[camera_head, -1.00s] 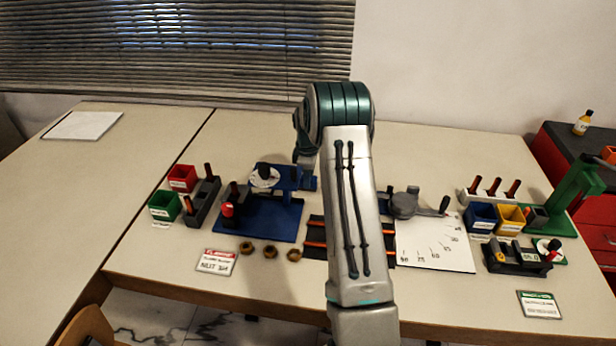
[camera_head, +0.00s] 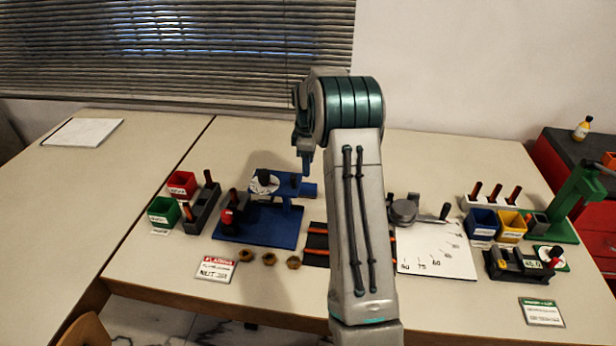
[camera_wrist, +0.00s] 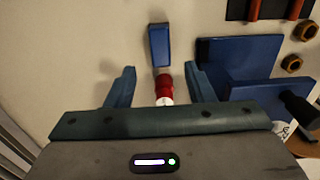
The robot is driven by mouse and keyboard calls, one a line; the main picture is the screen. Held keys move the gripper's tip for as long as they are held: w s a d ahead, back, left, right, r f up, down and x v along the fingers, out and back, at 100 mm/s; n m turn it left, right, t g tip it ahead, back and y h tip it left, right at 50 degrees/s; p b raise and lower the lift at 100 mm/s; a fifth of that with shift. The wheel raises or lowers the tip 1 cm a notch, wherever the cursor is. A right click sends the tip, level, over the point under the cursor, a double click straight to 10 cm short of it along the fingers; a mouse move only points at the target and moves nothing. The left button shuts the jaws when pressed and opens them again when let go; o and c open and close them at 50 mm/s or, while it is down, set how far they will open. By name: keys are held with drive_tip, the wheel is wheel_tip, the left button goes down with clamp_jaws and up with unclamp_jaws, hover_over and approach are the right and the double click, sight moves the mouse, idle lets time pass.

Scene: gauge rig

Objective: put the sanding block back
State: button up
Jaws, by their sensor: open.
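No piece in view can be named as the sanding block with certainty. In the wrist view a blue block (camera_wrist: 159,45) lies on the tabletop beyond my fingertips. A red piece with a pale end (camera_wrist: 163,88) shows between my fingers, apart from both of them. I cannot tell whether the red piece and the blue block are joined. My gripper (camera_wrist: 160,70) is open, with a blue-grey finger on each side.
Brass nuts (camera_head: 268,258) and a dark mat with orange-handled tools (camera_head: 316,240) lie in front. Red (camera_head: 181,184) and green (camera_head: 163,211) bins stand left. A dial plate (camera_head: 440,255) and a green stand (camera_head: 570,200) are right.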

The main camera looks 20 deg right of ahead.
drive_tip(key=s+a+r+m, duration=0.1)
drive_tip(key=s+a+r, duration=0.1)
drive_tip(key=r, duration=0.1)
drive_tip(key=s+a+r+m, duration=0.1)
drive_tip(key=s+a+r, duration=0.1)
drive_tip(key=a+r, duration=0.1)
drive_tip(key=s+a+r, duration=0.2)
drive_tip(key=s+r, duration=0.1)
drive_tip(key=r, duration=0.1)
drive_tip(key=shift+s+a+r+m+t, duration=0.1)
drive_tip(key=shift+a+r+m+t, duration=0.05)
drive_tip(key=shift+r+m+t, duration=0.25)
drive_tip(key=s+a+m+t, duration=0.1)
drive_tip(key=s+a+m, duration=0.3)
drive_tip(key=s, duration=0.9)
drive_tip(key=s+a+m+t, duration=0.1)
drive_tip(key=s+a+m, duration=0.3)
drive_tip(key=s, duration=0.9)
drive_tip(key=shift+s+a+r+m, duration=0.3)
drive_tip(key=shift+s+a+r, duration=0.1)
drive_tip(key=shift+a, duration=1.15)
drive_tip(key=shift+c, duration=0.2)
